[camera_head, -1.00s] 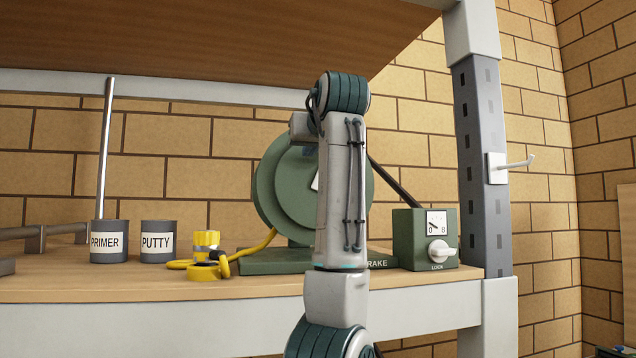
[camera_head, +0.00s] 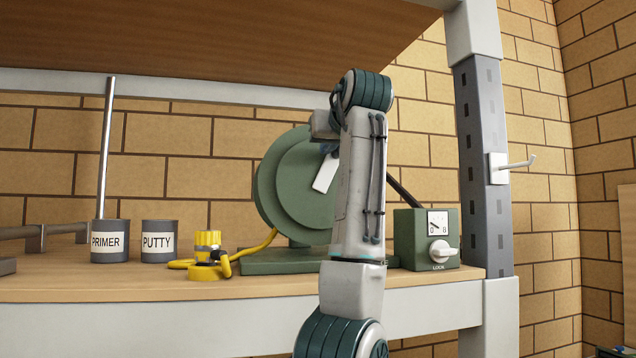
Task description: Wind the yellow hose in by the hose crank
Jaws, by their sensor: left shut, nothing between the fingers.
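The green hose reel (camera_head: 290,190) stands on the shelf, its right part hidden behind my left arm. The yellow hose (camera_head: 256,248) runs from the reel's foot to a yellow end fitting (camera_head: 207,252) on the shelf. A tilted white plate (camera_head: 326,174) shows on the reel's face; I cannot tell whether it belongs to the crank. The crank's grip is not seen, perhaps hidden behind my arm. My left gripper (camera_head: 329,148) is mostly hidden behind its wrist, by the upper reel face, shut and empty. My right gripper is not in view.
PRIMER (camera_head: 110,242) and PUTTY (camera_head: 158,242) cans stand left. A shelf post (camera_head: 484,170) rises at right; an upper board hangs above.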

